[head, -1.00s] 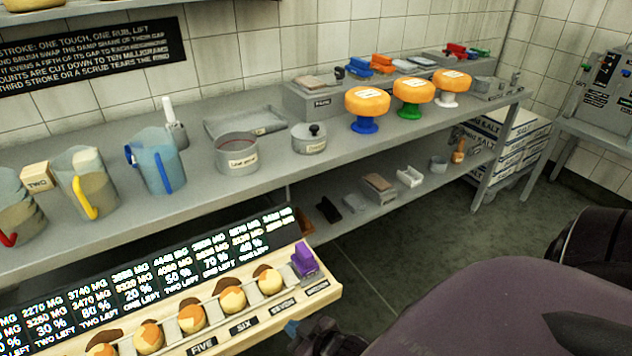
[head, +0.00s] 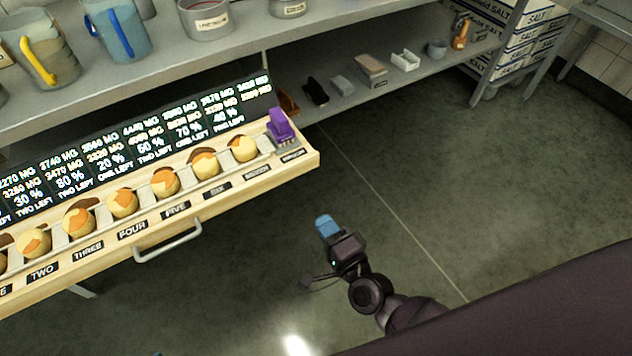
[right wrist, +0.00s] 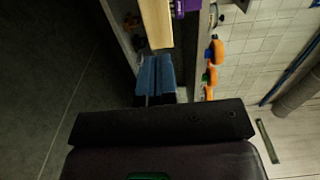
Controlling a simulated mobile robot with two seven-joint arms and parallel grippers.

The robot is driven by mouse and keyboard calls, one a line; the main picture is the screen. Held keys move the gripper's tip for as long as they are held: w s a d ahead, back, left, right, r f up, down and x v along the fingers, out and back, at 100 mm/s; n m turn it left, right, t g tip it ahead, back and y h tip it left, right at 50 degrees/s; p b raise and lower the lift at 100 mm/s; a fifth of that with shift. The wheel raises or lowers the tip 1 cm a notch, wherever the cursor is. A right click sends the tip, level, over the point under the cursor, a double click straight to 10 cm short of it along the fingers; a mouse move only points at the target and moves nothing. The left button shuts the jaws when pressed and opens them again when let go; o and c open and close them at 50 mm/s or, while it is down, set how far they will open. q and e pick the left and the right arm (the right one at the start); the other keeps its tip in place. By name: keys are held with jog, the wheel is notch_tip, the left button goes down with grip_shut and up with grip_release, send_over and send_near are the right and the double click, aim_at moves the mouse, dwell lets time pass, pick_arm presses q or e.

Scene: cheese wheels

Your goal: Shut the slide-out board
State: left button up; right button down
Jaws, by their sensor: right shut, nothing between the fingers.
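The slide-out board (head: 222,192) is a pale wooden tray pulled out in front of the steel bench. It carries several small cheese wheels, number labels and a dark display panel (head: 140,140). A metal bar handle (head: 168,243) is on its front face. My right gripper (head: 326,226), with blue fingers, is shut and empty. It hangs over the floor to the right of the handle, apart from the board. In the right wrist view the blue fingers (right wrist: 156,76) point toward the end of the board (right wrist: 157,22). My left gripper is not in view.
A purple object (head: 281,126) stands at the board's right end. The bench's lower shelf (head: 420,62) behind holds several small items. Salt boxes (head: 520,30) are stacked at the back right. The floor around my right gripper is clear.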

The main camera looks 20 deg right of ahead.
aim_at(287, 172)
jog(key=x, duration=1.3)
jog(key=shift+f+b, duration=0.1)
jog(key=shift+b, duration=0.3)
jog(key=shift+w+a, duration=0.2)
jog(key=shift+w, duration=0.4)
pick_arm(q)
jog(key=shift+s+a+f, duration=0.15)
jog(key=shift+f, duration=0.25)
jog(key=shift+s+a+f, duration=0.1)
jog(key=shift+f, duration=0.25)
